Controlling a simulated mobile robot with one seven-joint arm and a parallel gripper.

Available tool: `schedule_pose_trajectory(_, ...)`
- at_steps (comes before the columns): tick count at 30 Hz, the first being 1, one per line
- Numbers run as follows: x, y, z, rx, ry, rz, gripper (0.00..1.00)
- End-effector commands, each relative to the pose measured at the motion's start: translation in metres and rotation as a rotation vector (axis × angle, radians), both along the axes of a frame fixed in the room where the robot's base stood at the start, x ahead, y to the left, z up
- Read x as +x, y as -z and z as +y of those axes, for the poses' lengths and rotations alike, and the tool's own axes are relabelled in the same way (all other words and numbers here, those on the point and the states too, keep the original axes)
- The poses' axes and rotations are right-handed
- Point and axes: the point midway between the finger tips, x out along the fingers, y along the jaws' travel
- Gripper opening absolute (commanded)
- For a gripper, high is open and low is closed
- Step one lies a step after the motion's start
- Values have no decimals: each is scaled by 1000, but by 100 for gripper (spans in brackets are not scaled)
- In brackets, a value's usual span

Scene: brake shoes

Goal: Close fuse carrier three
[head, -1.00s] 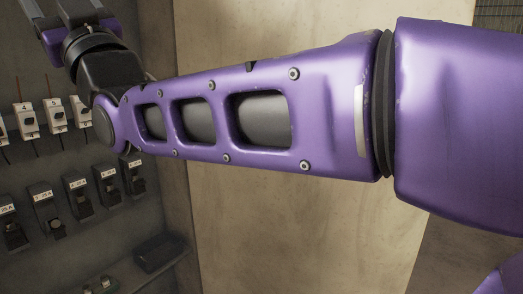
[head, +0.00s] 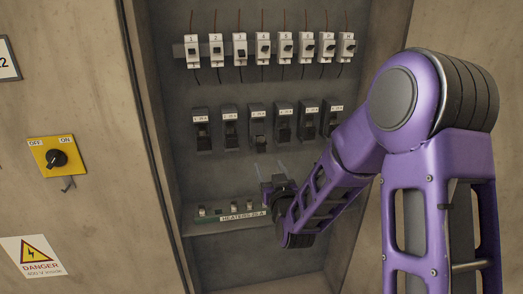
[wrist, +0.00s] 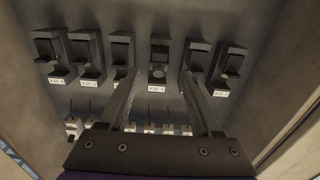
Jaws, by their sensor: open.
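Fuse carrier three (head: 258,139) is third from the left in the middle row of dark carriers in the head view. Its front looks swung down and outward, unlike its neighbours. In the wrist view the row appears upside down, and carrier three (wrist: 158,70) is fourth from the left, with a round part showing. My gripper (head: 274,168) is open and empty, below carrier three in the head view. In the wrist view the fingers of my gripper (wrist: 158,74) spread to either side of that carrier. I cannot tell how far in front of it they are.
Other carriers (head: 230,130) flank it closely. White numbered breakers (head: 263,45) line the row above. The cabinet's side walls bound the space. A yellow switch (head: 57,157) is outside on the left.

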Motion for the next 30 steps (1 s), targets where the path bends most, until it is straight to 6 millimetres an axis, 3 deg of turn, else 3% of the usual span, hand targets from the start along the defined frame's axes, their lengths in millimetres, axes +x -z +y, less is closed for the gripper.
schedule_pose_trajectory(9, 65, 0, 19, 0, -1, -1, 65)
schedule_pose_trajectory(15, 91, 1, 27, 0, -1, 1, 65)
schedule_pose_trajectory(29, 101, 0, 29, -1, -1, 1, 65)
schedule_pose_trajectory(30, 101, 0, 29, -1, -1, 1, 58)
